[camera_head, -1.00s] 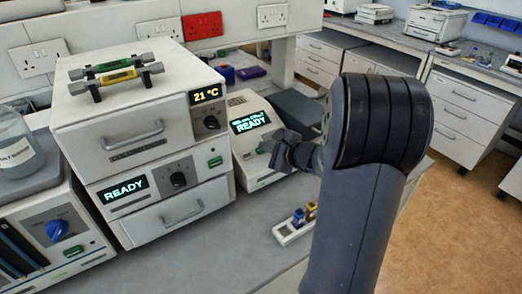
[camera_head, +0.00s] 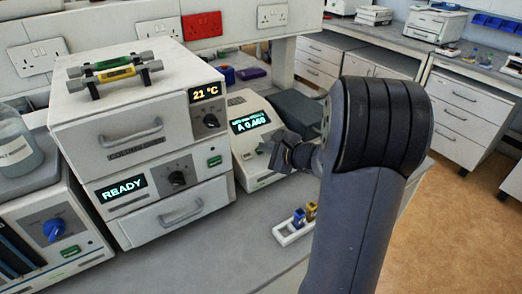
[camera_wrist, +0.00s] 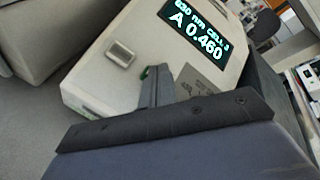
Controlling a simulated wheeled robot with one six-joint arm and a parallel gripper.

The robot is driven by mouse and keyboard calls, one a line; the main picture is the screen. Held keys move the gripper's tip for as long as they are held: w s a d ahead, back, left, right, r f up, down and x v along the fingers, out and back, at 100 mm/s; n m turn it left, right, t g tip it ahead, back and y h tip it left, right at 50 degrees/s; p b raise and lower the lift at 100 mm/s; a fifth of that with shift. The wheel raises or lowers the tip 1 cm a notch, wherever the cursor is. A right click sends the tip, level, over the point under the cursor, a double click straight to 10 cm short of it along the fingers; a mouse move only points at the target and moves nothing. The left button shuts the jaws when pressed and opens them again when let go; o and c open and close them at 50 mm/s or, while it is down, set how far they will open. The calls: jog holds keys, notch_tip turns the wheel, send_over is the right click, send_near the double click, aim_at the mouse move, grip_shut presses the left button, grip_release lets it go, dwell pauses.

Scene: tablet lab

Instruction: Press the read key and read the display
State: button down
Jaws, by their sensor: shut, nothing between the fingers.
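The pale bench instrument (camera_head: 242,108) stands right of the stacked white units. Its lit display (camera_head: 249,122) also shows in the wrist view (camera_wrist: 196,30), reading "A 0.460" under a smaller line that looks like "630 nm CELL 3". A green key (camera_wrist: 146,72) on its front is partly hidden behind my fingers. My gripper (camera_head: 273,147) is shut and empty, with its fingertips (camera_wrist: 158,72) close in front of the key. I cannot tell whether they touch it. A small grey square (camera_wrist: 120,53) sits left of the key on the same face.
The stacked white units (camera_head: 130,105) stand close on the left, with a "21 °C" display (camera_head: 205,92) and a separate "READY" display (camera_head: 122,189). A white rack (camera_head: 291,231) with small coloured-top cells stands in front on the grey bench. A dark box (camera_head: 296,110) stands behind my gripper.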

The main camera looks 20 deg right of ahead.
jog(key=shift+s+r, duration=0.3)
jog(key=shift+r, duration=0.4)
jog(key=shift+d+r+p, duration=0.1)
jog(key=shift+r+p, duration=0.05)
jog(key=shift+p, duration=0.2)
jog(key=r+p, duration=0.1)
jog(key=s+r, duration=0.1)
jog(key=r, duration=0.1)
jog(key=s+r+p, duration=0.1)
jog(key=shift+d+r+p, duration=0.15)
jog(key=shift+p, duration=0.2)
dwell(0.4)
jog(key=shift+w+f+b, duration=0.2)
jog(key=shift+f+b, duration=0.2)
jog(key=shift+f, duration=0.15)
jog(key=shift+w+f+b, duration=0.15)
jog(key=shift+f+b, duration=0.2)
jog(key=shift+f, duration=0.15)
jog(key=shift+r+p, duration=0.4)
jog(key=shift+p, duration=1.3)
